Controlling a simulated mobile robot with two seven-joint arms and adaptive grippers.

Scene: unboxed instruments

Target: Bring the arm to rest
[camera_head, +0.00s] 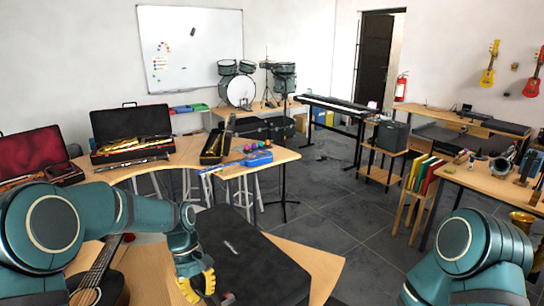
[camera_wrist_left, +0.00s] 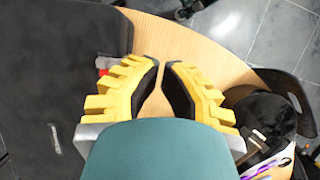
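My left arm comes in from the left in the head view. My left gripper (camera_head: 197,284) points down beside a large black case (camera_head: 245,255) on a wooden table (camera_head: 318,262). In the left wrist view its yellow fingers (camera_wrist_left: 161,88) stand apart with only bare tabletop between the tips. The gripper is empty. The black case also shows at the left of the wrist view (camera_wrist_left: 45,100). Of my right arm, only teal links (camera_head: 470,250) show at the lower right of the head view; its gripper is out of view.
An acoustic guitar (camera_head: 98,285) lies left of the gripper. A drum set (camera_head: 245,88) and keyboard (camera_head: 335,105) stand further back. Open grey floor (camera_head: 345,205) lies right of the case.

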